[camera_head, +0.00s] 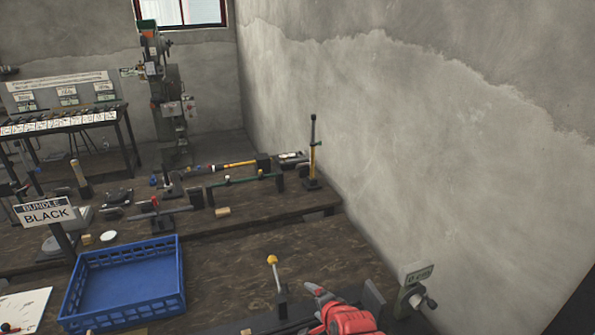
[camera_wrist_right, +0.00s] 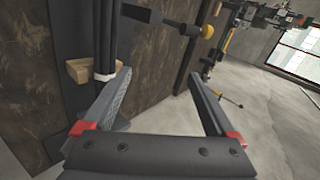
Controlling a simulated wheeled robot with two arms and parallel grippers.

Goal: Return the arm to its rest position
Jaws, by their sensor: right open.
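My right gripper (camera_head: 318,296), red with grey fingers, is low in the head view at the front of the workbench, right of a yellow-knobbed lever (camera_head: 272,260). In the right wrist view the gripper (camera_wrist_right: 160,78) has its two grey fingers spread wide with nothing between them. A dark upright rod with white bands (camera_wrist_right: 105,76) and a small wooden block (camera_wrist_right: 90,72) appear just left of the left finger in that view. Whether the finger touches the rod I cannot tell. My left gripper does not show.
A blue crate (camera_head: 178,246) stands on the bench at left, near a "BUNDLE BLACK" sign (camera_head: 45,211). A grey clamp-like fixture (camera_head: 415,294) stands at right by the wall. Tools and an upright yellow-and-black post (camera_head: 313,155) stand farther back. Bench between crate and lever is clear.

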